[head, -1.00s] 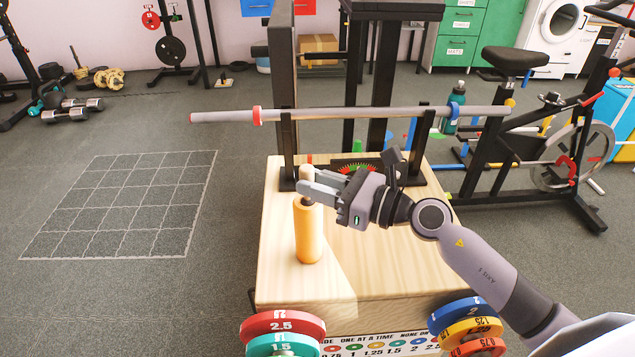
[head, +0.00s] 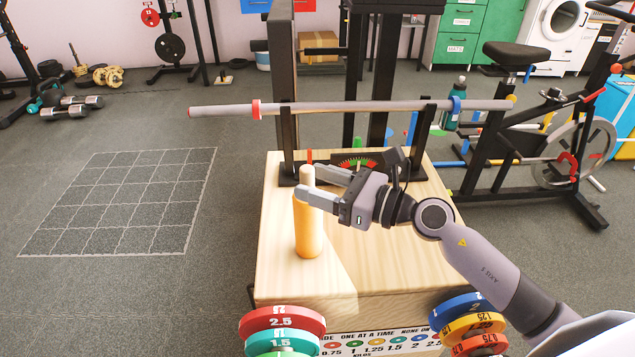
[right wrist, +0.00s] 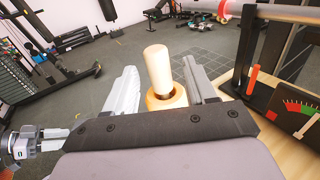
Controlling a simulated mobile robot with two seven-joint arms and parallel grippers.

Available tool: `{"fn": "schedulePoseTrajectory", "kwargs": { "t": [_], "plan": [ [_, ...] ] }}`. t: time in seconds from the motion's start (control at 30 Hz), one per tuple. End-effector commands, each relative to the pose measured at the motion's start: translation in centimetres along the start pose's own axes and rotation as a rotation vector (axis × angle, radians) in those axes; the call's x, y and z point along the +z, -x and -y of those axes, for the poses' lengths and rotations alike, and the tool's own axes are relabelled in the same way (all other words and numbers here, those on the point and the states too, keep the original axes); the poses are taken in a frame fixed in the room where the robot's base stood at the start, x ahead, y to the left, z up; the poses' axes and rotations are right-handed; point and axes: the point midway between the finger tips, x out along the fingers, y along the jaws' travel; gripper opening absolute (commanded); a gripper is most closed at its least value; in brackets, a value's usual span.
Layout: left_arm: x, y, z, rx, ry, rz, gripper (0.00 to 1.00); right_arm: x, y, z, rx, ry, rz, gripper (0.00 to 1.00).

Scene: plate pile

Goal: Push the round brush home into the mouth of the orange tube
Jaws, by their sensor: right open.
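The orange tube (head: 308,232) stands upright on the pale wooden platform (head: 385,255). The brush's pale wooden handle (head: 307,176) rises from the tube's mouth. In the right wrist view the handle (right wrist: 158,66) stands above the tube's rim (right wrist: 178,99), with a narrow dark part at its foot. How deep the brush sits is not clear. My right gripper (head: 309,181) is open, with one finger on each side of the handle, near the tube's top. In the right wrist view its fingers (right wrist: 160,84) are apart from the handle.
A grey bar (head: 360,110) lies across black uprights behind the tube. A dial with red and green marks (head: 357,164) sits behind my right gripper. Coloured weight discs (head: 282,325) stand at the platform's front corners. The platform right of the tube is clear.

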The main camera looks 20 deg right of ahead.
Motion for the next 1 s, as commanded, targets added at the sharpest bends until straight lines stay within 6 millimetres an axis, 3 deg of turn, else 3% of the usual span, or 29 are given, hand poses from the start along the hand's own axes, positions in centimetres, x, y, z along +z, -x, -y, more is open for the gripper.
{"fn": "schedulePoseTrajectory", "kwargs": {
  "t": [0.43, 1.0],
  "plan": [
    [0.9, -0.7, 0.0, 0.0, 0.001, -0.001, 0.43, -0.2, 6.0, 0.0, -0.001, 0.001, -0.003, 0.55],
    [0.9, -0.7, 0.0, 0.0, 0.001, -0.001, 0.43, 0.0, 6.8, 0.0, 0.0, 0.001, -0.001, 0.55]
  ]
}}
